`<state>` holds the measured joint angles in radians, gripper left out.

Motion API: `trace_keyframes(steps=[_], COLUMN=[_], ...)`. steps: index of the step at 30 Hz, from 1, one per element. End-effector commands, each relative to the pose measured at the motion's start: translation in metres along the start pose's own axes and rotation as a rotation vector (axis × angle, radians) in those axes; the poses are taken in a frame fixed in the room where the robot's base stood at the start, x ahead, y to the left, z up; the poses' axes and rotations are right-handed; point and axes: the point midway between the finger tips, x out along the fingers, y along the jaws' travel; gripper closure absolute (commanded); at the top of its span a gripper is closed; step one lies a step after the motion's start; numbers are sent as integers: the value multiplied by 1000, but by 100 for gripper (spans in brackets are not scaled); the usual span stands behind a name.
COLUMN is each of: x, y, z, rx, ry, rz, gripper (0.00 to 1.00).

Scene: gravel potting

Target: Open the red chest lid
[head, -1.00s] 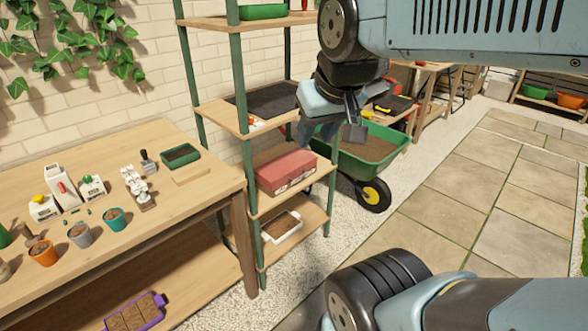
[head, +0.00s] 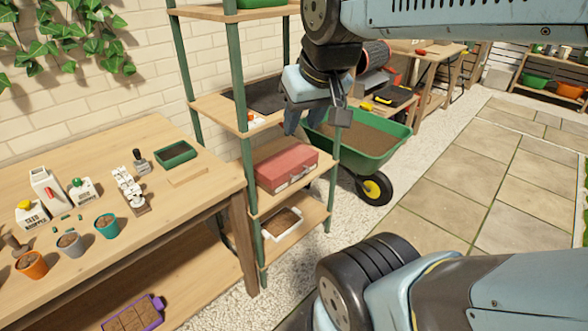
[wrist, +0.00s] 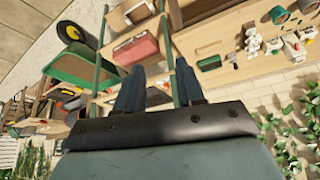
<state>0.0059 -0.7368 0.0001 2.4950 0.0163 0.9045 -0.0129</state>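The red chest (head: 287,168) sits on a middle shelf of the green-posted rack, with its lid down and a handle or latch on its front. It also shows in the wrist view (wrist: 136,50), where the picture is upside down. My gripper (head: 303,127) is above and slightly right of the chest in the head view, apart from it. In the wrist view my gripper (wrist: 160,66) has its two dark fingers spread with nothing between them. The arm's wrist partly hides the fingers in the head view.
The rack's green posts (head: 246,175) stand close around the chest, with a shelf holding a dark tray (head: 255,97) above. A white tray (head: 282,223) sits below. A green wheelbarrow (head: 365,145) stands right behind. The workbench (head: 200,185) is left; paving at right is clear.

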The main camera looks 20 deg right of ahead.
Motion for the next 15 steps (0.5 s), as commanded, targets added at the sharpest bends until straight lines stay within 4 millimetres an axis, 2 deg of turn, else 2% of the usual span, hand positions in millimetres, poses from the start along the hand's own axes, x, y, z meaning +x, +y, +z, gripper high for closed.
trace_keyframes(steps=[5,15], x=[19,75], y=[-8,-18], z=[-11,-48], rx=[25,111], ry=[-86,-277], rz=[-54,-266], gripper=[62,62])
